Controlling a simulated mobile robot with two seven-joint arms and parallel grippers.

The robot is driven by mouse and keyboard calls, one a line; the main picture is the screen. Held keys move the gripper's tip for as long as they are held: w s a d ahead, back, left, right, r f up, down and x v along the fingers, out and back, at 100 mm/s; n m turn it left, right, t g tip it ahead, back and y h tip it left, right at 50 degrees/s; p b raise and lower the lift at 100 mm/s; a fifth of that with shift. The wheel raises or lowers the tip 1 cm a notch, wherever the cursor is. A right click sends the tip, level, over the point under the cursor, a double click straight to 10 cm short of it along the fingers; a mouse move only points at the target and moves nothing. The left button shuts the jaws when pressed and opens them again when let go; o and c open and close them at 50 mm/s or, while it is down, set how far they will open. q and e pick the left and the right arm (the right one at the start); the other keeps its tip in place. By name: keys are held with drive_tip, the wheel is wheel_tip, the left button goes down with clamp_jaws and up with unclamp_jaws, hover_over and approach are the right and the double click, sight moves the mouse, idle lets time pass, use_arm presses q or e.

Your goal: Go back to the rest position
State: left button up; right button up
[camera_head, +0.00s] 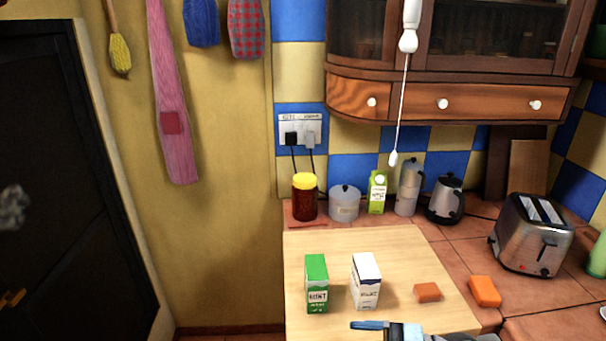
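My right gripper (370,325) shows at the bottom edge, reaching in from the right. Only a blue fingertip and part of its pale body are in view, in front of the wooden board (375,250), so I cannot tell whether it is open or shut. My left gripper is not in view. A green and white carton (317,284) and a white and dark blue carton (366,281) stand upright on the board, beyond the fingertip.
An orange-brown block (428,292) lies on the board, and an orange block (485,291) lies beside it. A toaster (533,235) stands at right. A jar (305,198), pot (344,203), green carton (377,191) and kettle (445,200) line the wall. A cabinet (450,85) hangs above.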

drive_tip(key=d+f+m+t+h, duration=0.8)
drive_tip(key=f+m+t+h, duration=0.35)
drive_tip(key=m+t, duration=0.55)
drive_tip(key=s+d+f+m+g+h, duration=0.1)
drive_tip(key=s+f+m+g+h, duration=0.3)
drive_tip(key=s+f+g, duration=0.55)
use_arm(q)
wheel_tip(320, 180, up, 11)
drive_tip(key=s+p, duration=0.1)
drive_tip(key=p, duration=1.1)
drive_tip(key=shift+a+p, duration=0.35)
drive_tip(key=shift+p, duration=0.05)
use_arm(e)
wheel_tip(320, 180, up, 8)
drive_tip(key=d+t, duration=0.1)
drive_tip(key=t, duration=0.1)
drive_tip(key=shift+s+f+n, duration=0.15)
drive_tip(key=shift+s+n, duration=0.15)
drive_tip(key=shift+s, duration=0.1)
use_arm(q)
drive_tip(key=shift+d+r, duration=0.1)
